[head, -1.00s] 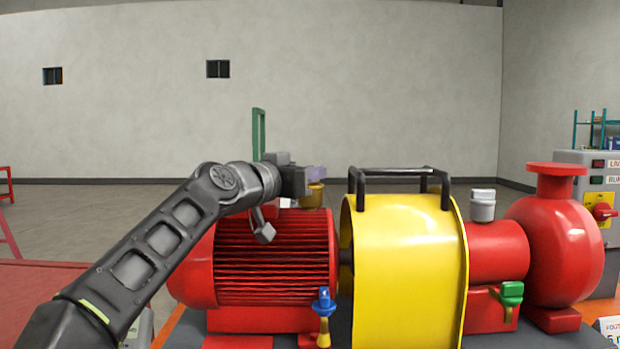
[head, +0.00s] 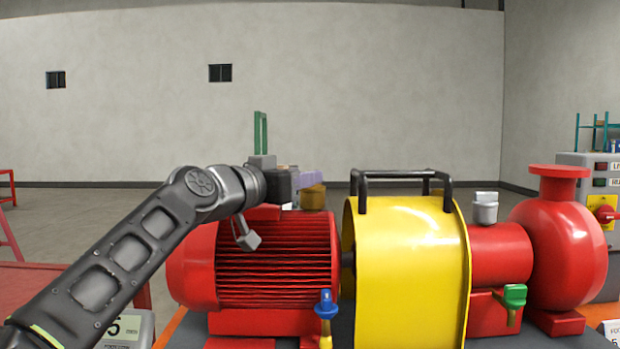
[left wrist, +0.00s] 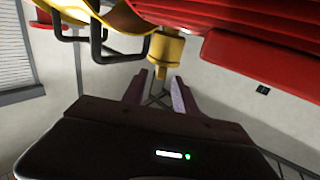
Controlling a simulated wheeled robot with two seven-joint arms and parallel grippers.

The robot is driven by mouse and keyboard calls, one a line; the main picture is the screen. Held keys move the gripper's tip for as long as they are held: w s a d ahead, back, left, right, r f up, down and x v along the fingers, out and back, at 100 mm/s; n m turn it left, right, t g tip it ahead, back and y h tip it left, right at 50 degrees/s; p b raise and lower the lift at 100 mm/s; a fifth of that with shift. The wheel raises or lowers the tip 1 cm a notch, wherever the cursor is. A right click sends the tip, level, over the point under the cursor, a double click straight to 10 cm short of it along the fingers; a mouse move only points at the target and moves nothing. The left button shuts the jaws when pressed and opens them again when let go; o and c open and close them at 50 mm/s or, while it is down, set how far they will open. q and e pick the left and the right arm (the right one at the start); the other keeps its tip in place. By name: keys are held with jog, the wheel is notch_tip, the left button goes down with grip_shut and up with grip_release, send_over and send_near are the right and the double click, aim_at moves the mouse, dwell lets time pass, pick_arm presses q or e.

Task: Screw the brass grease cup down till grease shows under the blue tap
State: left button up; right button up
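The brass grease cup (head: 313,198) stands upright on top of the red ribbed motor (head: 275,265), near its right end. In the left wrist view the brass cup (left wrist: 167,48) is just beyond my fingertips. My left gripper (head: 310,180) is at the cup's upper left, partly in front of it. The blue tap (head: 326,304) is low on the motor's front right, above a brass-coloured piece. I cannot make out any grease there. My right gripper is in neither view.
A yellow guard (head: 408,265) with a black handle (head: 403,176) stands right of the cup. Beyond it are a grey cup (head: 485,208), a green tap (head: 514,296) and the red pump (head: 560,240).

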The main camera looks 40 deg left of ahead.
pick_arm(q)
jog(key=shift+s+d, duration=0.1)
jog(key=shift+s, duration=1.8)
